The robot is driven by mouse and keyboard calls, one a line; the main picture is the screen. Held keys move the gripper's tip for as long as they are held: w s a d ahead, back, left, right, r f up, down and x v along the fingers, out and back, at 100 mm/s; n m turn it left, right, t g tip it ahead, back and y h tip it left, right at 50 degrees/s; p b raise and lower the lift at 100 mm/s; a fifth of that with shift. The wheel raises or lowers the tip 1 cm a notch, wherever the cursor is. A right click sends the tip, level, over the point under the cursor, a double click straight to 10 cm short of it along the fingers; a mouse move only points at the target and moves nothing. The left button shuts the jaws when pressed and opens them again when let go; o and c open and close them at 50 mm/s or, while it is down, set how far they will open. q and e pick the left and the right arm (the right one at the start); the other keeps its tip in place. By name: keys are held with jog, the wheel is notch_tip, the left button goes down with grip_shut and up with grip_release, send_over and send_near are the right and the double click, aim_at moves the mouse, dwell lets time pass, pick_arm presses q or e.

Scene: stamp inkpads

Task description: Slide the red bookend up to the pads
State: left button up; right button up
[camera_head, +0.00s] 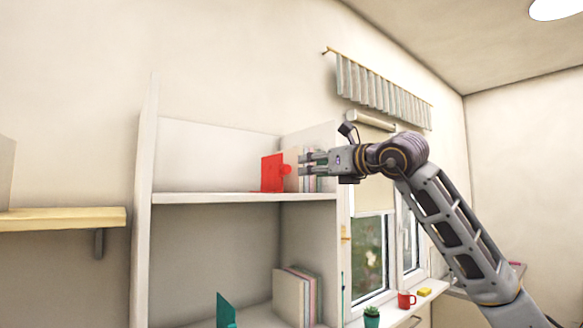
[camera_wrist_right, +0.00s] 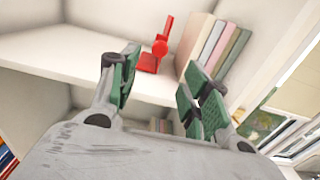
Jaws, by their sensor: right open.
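The red bookend (camera_head: 272,174) stands upright on the upper shelf, with a round knob on its face. It also shows in the right wrist view (camera_wrist_right: 151,62). A row of upright pads (camera_wrist_right: 208,46) in cream, pink and green stands to its right, with a small gap between in the wrist view. In the head view the pads (camera_head: 293,184) are partly hidden behind my right gripper (camera_head: 303,162). That gripper is open and empty, in front of the shelf; its green-padded fingers (camera_wrist_right: 158,92) point toward the bookend and pads. My left gripper is out of view.
The upper shelf board (camera_head: 215,198) is bare left of the bookend. A lower shelf holds a green bookend (camera_head: 225,310) and another row of pads (camera_head: 290,296). The cabinet's right side wall (camera_wrist_right: 262,65) stands close beside the upper pads. A red mug (camera_head: 405,300) stands at the window.

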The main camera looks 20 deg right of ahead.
aim_at(288, 169)
jog(key=shift+p+x, duration=1.7)
jog(key=shift+x, duration=3.3)
jog(key=shift+f, duration=0.1)
grip_shut()
